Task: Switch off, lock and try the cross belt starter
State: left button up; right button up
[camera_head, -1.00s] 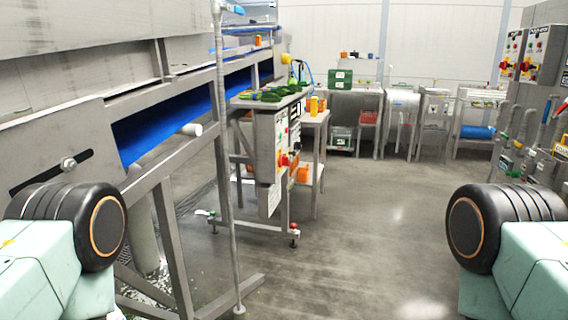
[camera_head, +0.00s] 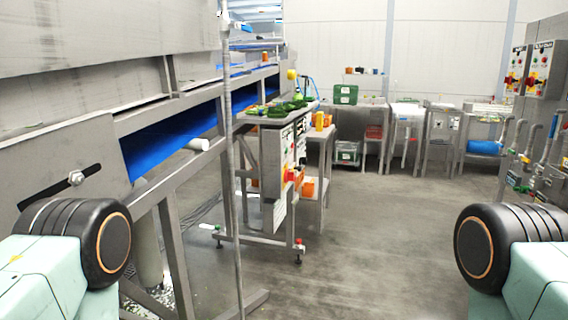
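Two grey starter boxes with red-and-yellow rotary switches hang on the right wall, a nearer one (camera_head: 538,69) and a farther one (camera_head: 515,71). The labels are too small to read, so I cannot tell which is the cross belt starter. The switch positions are also unclear. No lock can be made out. Only my two arms show, at the lower left and lower right. Both grippers are out of view.
A steel conveyor frame with a blue belt (camera_head: 172,143) runs along the left. A thin upright pole (camera_head: 232,170) stands beside it. Tables with a green crate (camera_head: 346,95) line the back wall. The floor (camera_head: 400,235) at centre right is clear.

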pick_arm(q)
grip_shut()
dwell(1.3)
